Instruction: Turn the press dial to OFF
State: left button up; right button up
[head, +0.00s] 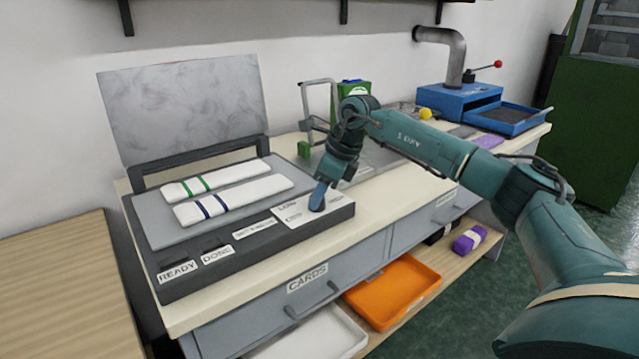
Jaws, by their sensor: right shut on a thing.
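The press (160,285) stands on the bench with its grey lid raised (185,115). Its front panel carries READY and DONE labels and a white dial plate (290,216) at the right. My right gripper (317,200) points down at this plate and is shut on the press dial, which it mostly hides. The word LOW shows on the plate; the other dial markings are too small or covered to read. Two white folded pieces (205,178), one with green bands and one with blue bands (230,200), lie on the press bed. My left gripper is not in view.
Behind my right arm are a green box (353,88), a metal frame and a blue machine (455,105) with a pipe. Below are a CARDS drawer (310,285), an orange tray (392,290) and a purple bundle (469,240). A wooden table (60,290) stands left.

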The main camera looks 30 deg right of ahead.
jog(key=shift+r+n+p, duration=0.1)
jog(key=shift+n+p, duration=0.2)
jog(key=shift+n, duration=0.2)
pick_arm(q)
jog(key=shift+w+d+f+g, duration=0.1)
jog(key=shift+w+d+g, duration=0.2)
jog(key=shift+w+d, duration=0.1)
pick_arm(e)
jog(key=shift+n+y, duration=0.3)
jog(key=o, duration=1)
jog(key=shift+c, duration=0.2)
jog(key=shift+g, duration=0.3)
pick_arm(q)
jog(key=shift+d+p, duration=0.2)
jog(key=shift+p, duration=0.45)
pick_arm(e)
jog(key=v, duration=1.3)
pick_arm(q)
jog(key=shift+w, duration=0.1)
